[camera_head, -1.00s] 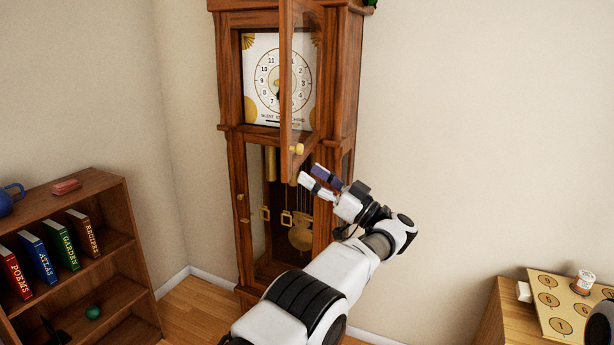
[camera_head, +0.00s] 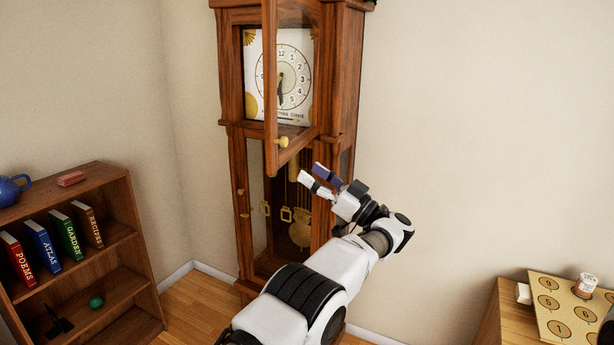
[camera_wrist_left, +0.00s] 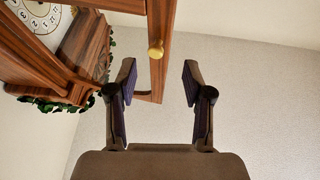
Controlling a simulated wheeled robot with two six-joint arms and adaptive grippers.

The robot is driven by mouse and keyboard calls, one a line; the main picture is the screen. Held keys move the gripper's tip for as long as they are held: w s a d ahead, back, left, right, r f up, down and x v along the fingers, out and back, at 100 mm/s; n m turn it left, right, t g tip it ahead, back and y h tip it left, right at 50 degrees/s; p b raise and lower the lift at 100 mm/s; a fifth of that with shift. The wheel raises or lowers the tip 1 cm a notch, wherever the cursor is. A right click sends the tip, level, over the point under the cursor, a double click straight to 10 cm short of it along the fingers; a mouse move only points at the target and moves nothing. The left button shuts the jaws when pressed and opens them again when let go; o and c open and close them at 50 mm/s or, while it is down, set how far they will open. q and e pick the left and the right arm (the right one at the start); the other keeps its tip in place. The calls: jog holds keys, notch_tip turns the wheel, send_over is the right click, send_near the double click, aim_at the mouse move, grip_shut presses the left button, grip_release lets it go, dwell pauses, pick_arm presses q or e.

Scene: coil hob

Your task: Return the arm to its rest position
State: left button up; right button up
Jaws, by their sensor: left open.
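My left gripper (camera_head: 313,175) is open and empty in front of the tall wooden clock (camera_head: 343,70), just below and right of the door's brass knob (camera_head: 282,142). The clock's upper glass door (camera_head: 270,75) stands open, its edge toward me. In the left wrist view, the two fingers of the left gripper (camera_wrist_left: 159,72) are spread wide with nothing between them. The door knob (camera_wrist_left: 155,50) appears beyond the fingertips, apart from them. The dial (camera_head: 281,77) is partly seen beside the door. My right gripper cannot be seen.
A bookshelf (camera_head: 128,235) with several books, a red block (camera_head: 71,178) and a blue teapot (camera_head: 12,190) stands at left. At right, a wooden table holds a numbered board (camera_head: 565,305) with a small jar (camera_head: 586,283). The wall right of the clock is bare.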

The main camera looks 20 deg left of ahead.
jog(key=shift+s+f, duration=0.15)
